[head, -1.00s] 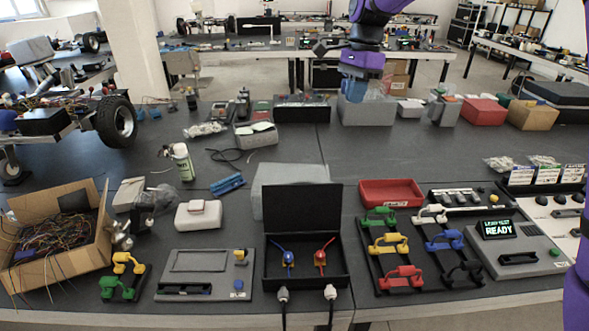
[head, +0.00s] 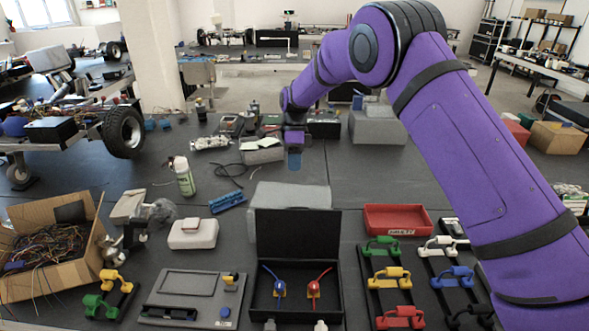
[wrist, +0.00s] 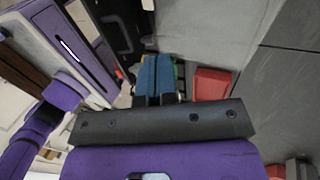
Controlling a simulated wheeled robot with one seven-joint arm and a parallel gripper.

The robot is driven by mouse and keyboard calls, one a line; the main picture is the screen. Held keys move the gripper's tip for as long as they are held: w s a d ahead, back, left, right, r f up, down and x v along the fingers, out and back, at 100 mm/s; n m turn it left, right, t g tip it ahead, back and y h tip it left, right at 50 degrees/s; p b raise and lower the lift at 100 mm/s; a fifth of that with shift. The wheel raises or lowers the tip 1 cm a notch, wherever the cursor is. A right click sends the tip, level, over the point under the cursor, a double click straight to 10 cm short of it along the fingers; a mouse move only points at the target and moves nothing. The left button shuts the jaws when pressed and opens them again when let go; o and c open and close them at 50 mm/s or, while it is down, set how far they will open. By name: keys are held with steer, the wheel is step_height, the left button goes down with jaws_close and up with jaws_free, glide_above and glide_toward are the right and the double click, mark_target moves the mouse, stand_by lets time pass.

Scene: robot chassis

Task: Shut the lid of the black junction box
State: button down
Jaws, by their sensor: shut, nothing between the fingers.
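The black junction box (head: 337,299) stands at the front middle of the bench in the head view. The box cannot be made out clearly in the wrist view.
A grey block (head: 290,196) lies right behind the lid. A red tray (head: 397,219) and racks of coloured handles stand to the right. A grey panel (head: 191,297) and a white box (head: 193,233) are to the left.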

steer(key=x, duration=0.8)
steer(key=shift+s+r, duration=0.25)
steer(key=shift+s, duration=1.75)
steer(key=shift+a, duration=0.1)
